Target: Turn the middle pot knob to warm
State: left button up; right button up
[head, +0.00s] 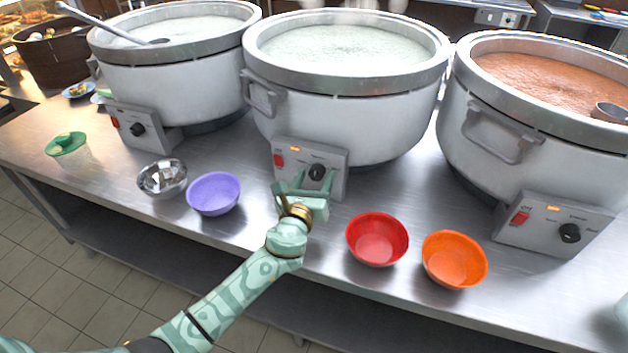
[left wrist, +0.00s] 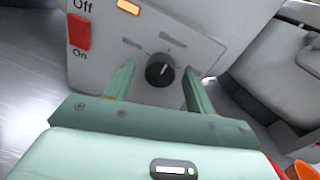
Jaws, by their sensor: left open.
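The middle pot (head: 340,95) is a large grey stockpot filled with pale congee. Its control box (head: 283,180) faces me, with a red switch, a lit orange lamp and a black round knob (head: 317,172). In the left wrist view the black knob (left wrist: 160,70) has a white pointer mark pointing roughly upward on the box, and the labels beside it are too small to read. My left gripper (head: 306,184) is open in front of the box. In the left wrist view its two green fingers (left wrist: 155,85) stand on either side of the knob, apart from it.
A left pot (head: 185,85) and a right pot (head: 550,150) of red-brown food have similar boxes. A steel bowl (head: 162,179), purple bowl (head: 213,193), red bowl (head: 377,239) and orange bowl (head: 454,259) stand near the counter's front edge.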

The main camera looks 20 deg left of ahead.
pick_arm(q)
jog(key=c, duration=1)
jog(key=shift+n, duration=0.3)
jog(key=n, duration=0.2)
jog(key=shift+n, duration=0.3)
jog(key=n, duration=0.3)
jog(key=shift+n, duration=0.3)
jog(key=n, duration=0.3)
jog(key=shift+r, duration=0.1)
jog(key=shift+n+g+h, duration=0.3)
jog(key=shift+n+h, duration=0.1)
jog(key=shift+n, duration=1.5)
